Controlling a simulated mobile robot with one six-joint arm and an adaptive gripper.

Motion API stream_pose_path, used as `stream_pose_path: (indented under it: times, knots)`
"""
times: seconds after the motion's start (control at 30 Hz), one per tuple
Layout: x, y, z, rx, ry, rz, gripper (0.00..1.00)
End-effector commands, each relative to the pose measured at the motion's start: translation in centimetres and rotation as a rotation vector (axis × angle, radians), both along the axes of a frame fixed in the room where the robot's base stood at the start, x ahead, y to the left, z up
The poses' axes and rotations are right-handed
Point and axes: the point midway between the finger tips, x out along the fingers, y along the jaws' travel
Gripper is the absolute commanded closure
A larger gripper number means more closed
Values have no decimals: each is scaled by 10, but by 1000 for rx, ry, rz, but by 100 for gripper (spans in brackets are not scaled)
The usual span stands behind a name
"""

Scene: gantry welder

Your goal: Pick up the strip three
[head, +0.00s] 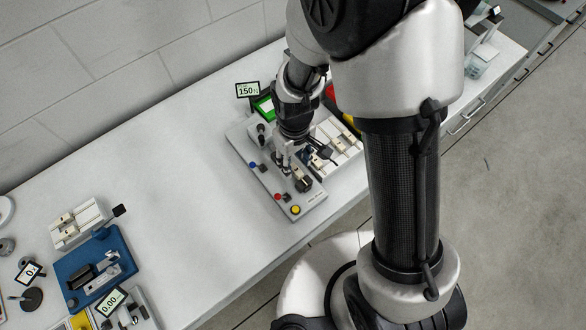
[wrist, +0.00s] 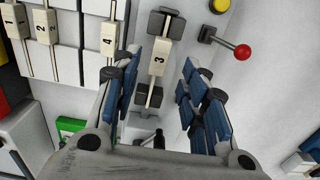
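Strip three (wrist: 158,66), a cream piece marked 3 with thin metal ends, lies in a dark fixture on the grey machine base in the wrist view. My gripper (wrist: 160,72) is open, with its blue-padded fingers on either side of the strip. Gaps show between the pads and the strip, and nothing is held. In the head view my gripper (head: 283,163) points down over the machine base (head: 257,182); the number on the strip cannot be read there.
In the wrist view, strip one (wrist: 15,28), strip two (wrist: 43,30) and strip four (wrist: 109,38) lie in a white rack left of my gripper. A red-knobbed lever (wrist: 242,52) and a yellow button (wrist: 220,5) are at the right. The table's middle (head: 180,170) is clear.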

Motion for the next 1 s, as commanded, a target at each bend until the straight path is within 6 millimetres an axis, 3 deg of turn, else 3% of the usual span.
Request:
stream_pose_path:
  times: [0.4,0.63,1.0]
  knots:
    - [4,0,-51,0,2,0,60]
    - [4,0,-50,0,0,0,61]
    - [4,0,-50,0,0,0,85]
